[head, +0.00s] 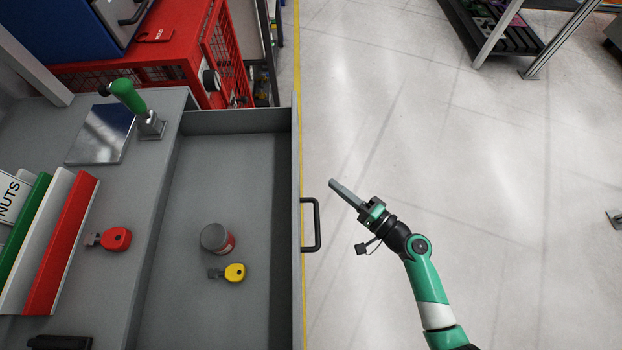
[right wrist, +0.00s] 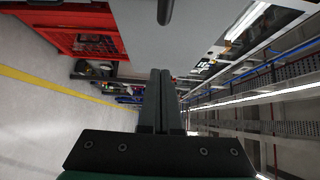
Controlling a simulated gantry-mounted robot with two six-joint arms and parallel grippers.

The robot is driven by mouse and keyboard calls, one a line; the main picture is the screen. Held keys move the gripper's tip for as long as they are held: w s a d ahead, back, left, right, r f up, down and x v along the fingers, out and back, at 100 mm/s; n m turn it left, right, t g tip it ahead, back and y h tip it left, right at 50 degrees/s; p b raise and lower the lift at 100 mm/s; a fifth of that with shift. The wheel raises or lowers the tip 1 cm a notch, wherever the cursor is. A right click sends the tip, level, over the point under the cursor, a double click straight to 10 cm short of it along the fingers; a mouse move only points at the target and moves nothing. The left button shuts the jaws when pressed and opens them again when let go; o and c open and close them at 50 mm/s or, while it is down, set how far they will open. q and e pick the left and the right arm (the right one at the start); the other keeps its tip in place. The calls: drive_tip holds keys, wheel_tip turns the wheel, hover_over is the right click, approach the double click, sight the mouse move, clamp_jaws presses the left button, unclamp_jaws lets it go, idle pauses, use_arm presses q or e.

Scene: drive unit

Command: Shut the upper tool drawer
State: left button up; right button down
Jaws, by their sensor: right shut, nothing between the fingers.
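The upper tool drawer (head: 222,170) stands open, pulled out to the right from the grey bench. Its front panel carries a dark bar handle (head: 317,225), whose end seems to show at the top of the right wrist view (right wrist: 165,11). My right gripper (head: 335,185) is shut and empty, to the right of the drawer front and a little beyond the handle. Its fingers point toward the front panel and look apart from it. The closed fingers also show in the right wrist view (right wrist: 160,74), before the grey panel (right wrist: 190,35). My left gripper is not in view.
A small can (head: 215,238) and a yellow key-like item (head: 234,272) lie in the drawer. A red key-like item (head: 116,239), binders (head: 62,245) and a green-handled tool (head: 128,97) are on the bench. A red cage (head: 170,65) stands behind.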

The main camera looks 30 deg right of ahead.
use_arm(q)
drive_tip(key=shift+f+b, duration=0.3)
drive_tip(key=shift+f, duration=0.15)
use_arm(e)
drive_tip(key=w+a, duration=0.4)
drive_tip(key=w, duration=0.1)
drive_tip(key=shift+w+a, duration=0.25)
drive_tip(key=shift+w, duration=0.15)
